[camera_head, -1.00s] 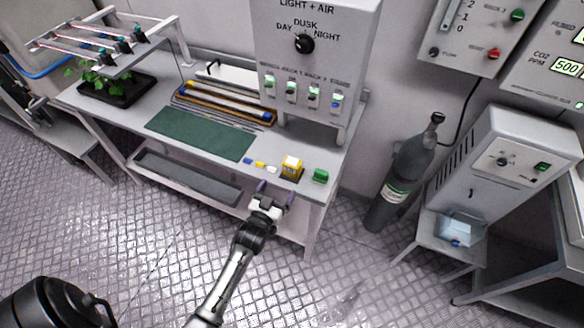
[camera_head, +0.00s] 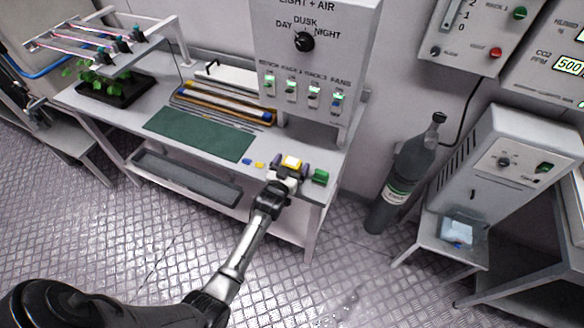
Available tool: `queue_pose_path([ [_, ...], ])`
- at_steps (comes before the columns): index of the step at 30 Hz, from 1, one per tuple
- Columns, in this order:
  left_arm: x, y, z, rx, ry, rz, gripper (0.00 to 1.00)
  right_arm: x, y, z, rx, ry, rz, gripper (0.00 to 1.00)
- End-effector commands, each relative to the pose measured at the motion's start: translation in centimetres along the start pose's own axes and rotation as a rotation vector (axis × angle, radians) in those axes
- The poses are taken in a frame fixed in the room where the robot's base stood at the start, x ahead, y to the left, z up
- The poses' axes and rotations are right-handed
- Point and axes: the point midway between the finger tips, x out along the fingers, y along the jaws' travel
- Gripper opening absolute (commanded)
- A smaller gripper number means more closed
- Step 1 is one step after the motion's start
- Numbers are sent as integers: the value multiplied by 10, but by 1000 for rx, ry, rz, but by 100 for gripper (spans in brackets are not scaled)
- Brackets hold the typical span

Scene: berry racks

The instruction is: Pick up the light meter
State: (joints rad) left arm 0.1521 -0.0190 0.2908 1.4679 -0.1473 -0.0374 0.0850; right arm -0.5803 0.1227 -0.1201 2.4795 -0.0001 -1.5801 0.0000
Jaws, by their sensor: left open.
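My right gripper is not in view.
A green block (camera_head: 320,176) stands close to the right of the gripper. Small blue (camera_head: 247,161) and yellow (camera_head: 260,165) pieces lie to the left. A green mat (camera_head: 200,135) and the light control box (camera_head: 312,60) are behind. A gas cylinder (camera_head: 403,180) stands right of the bench.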

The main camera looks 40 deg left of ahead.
Motion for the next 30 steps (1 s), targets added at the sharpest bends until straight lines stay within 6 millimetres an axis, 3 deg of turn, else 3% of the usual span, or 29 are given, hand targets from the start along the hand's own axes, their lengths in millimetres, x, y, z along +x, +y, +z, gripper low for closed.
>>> queue_pose_path([
  [10,5,0,0,0,0,0,91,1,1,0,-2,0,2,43],
  [27,4,0,0,-1,0,0,36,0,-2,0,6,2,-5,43],
  [30,5,0,0,-1,1,0,34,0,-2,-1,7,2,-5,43],
])
